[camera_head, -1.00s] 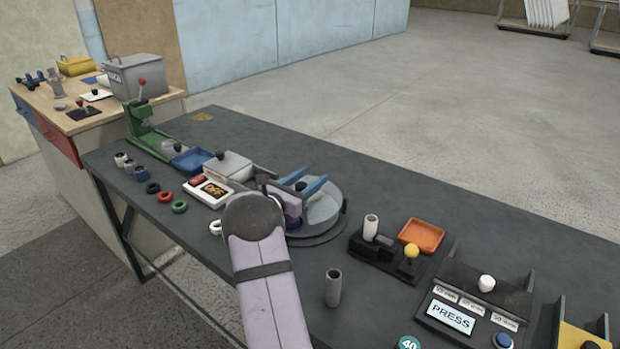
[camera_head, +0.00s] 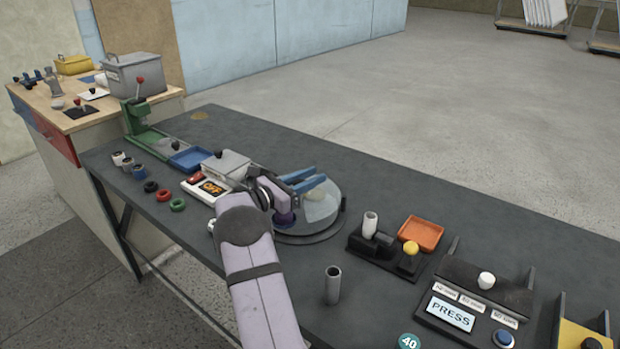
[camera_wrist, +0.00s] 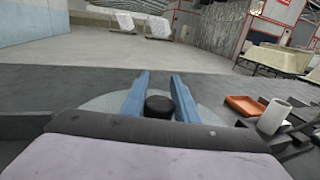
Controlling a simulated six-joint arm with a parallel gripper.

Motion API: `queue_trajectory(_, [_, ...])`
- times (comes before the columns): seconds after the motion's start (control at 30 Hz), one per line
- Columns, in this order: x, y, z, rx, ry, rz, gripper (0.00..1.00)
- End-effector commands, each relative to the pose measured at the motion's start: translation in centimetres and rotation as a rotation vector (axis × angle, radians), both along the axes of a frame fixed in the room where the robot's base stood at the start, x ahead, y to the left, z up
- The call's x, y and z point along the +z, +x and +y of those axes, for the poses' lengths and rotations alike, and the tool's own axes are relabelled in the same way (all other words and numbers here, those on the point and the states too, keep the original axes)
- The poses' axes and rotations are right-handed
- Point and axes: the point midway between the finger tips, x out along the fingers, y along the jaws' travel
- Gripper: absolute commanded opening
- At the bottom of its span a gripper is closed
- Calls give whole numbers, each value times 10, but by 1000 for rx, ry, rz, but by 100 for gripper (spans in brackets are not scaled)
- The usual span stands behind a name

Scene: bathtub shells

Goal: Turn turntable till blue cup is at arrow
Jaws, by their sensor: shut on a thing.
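The turntable (camera_head: 328,211) is a round grey disc on the dark bench, partly hidden by my arm. My gripper (camera_head: 303,180) has blue fingers and reaches over the disc. In the wrist view, the fingers of my gripper (camera_wrist: 159,92) are shut around a black knob (camera_wrist: 158,105) above the disc. A pale rounded thing (camera_head: 315,193) shows on the disc beside the fingers. I cannot make out the blue cup or the arrow for certain; my wrist and forearm hide the near part of the disc.
A grey lidded box (camera_head: 227,165) and an OFF display (camera_head: 211,188) stand left of the turntable. A black fixture (camera_head: 375,246) with a yellow knob and an orange tray (camera_head: 421,233) are to its right. A grey tube (camera_head: 333,285) stands in front.

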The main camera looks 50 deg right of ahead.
Motion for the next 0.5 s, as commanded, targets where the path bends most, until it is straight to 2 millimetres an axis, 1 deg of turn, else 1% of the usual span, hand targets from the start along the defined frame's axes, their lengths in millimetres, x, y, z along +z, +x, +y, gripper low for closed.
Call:
queue_trajectory(0.33, [1, 0, 0, -9, 0, 1, 0])
queue_trajectory(0.37, [1, 0, 0, -9, 0, 1, 34])
queue_trajectory(0.4, [1, 0, 0, -9, 1, 1, 44])
queue_trajectory(0.43, [1, 0, 0, -9, 1, 1, 46])
queue_trajectory(0.5, [1, 0, 0, -8, 1, 0, 46])
